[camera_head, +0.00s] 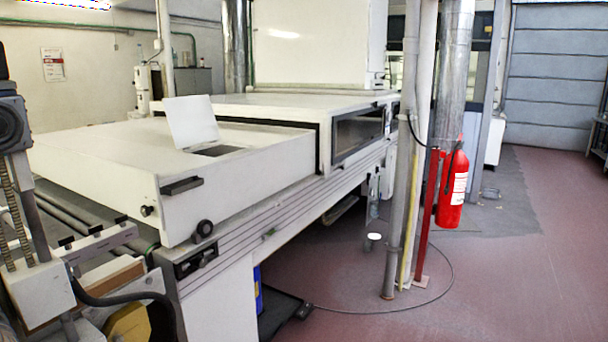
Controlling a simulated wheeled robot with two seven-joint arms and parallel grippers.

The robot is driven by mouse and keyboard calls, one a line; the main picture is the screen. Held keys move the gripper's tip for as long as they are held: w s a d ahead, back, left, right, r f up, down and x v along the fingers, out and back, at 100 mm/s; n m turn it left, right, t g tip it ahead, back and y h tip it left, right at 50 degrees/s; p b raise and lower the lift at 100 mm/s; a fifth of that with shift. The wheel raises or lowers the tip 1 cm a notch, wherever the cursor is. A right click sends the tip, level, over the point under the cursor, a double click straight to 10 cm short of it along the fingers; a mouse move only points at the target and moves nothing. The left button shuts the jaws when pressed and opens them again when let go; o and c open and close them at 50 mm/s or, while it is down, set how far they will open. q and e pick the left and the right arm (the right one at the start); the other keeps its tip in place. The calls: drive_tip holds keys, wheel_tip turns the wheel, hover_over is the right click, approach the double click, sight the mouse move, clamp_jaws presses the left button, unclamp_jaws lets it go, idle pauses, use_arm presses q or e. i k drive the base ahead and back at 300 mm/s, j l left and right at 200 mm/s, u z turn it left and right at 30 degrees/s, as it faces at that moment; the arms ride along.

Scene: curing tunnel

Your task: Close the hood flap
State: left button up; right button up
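The hood flap (191,121) is a small white panel on top of the long white machine hood (100,150). It stands raised, tilted a little back from upright. A dark opening (218,150) shows in the hood top at the flap's lower right. Neither of my grippers shows in the head view, so nothing of mine is seen touching the flap.
A black handle (181,186) and a dark round knob (204,228) are on the hood's front side. Grey posts (402,150) and a red fire extinguisher (452,188) stand to the right. The reddish floor (500,270) at the right is mostly clear.

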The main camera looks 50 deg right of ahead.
sight(191, 120)
drive_tip(key=z, duration=1.45)
